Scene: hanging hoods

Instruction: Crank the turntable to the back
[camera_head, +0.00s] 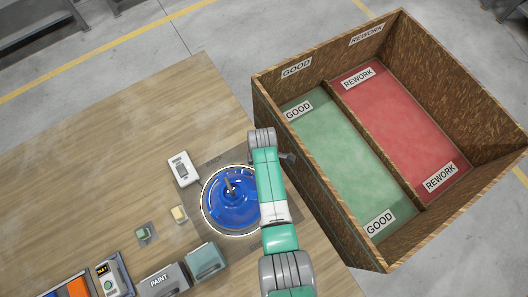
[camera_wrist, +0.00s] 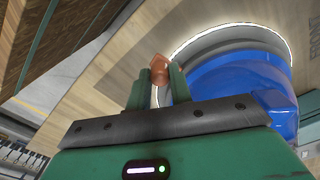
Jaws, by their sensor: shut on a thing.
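The turntable (camera_head: 204,214) is a round disc with a pale rim on a dark mat near the table's right edge. A glossy blue hood (camera_head: 226,208) sits on it, with a brownish hook or stem at its top. In the wrist view, the blue hood (camera_wrist: 245,85) and the turntable's bright rim (camera_wrist: 225,30) are right of my gripper (camera_wrist: 160,88). My gripper is shut on a copper-brown crank knob (camera_wrist: 159,68) beside the rim. In the head view my arm covers the turntable's right side, hiding the knob and fingertips.
A divided bin (camera_head: 262,95) with green GOOD and red REWORK floors stands right of the table. A white device (camera_head: 182,168), a yellow block (camera_head: 179,214), a green block (camera_head: 142,234), a PAINT box (camera_head: 163,281) and a teal box (camera_head: 203,260) lie nearby. The table's upper left is clear.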

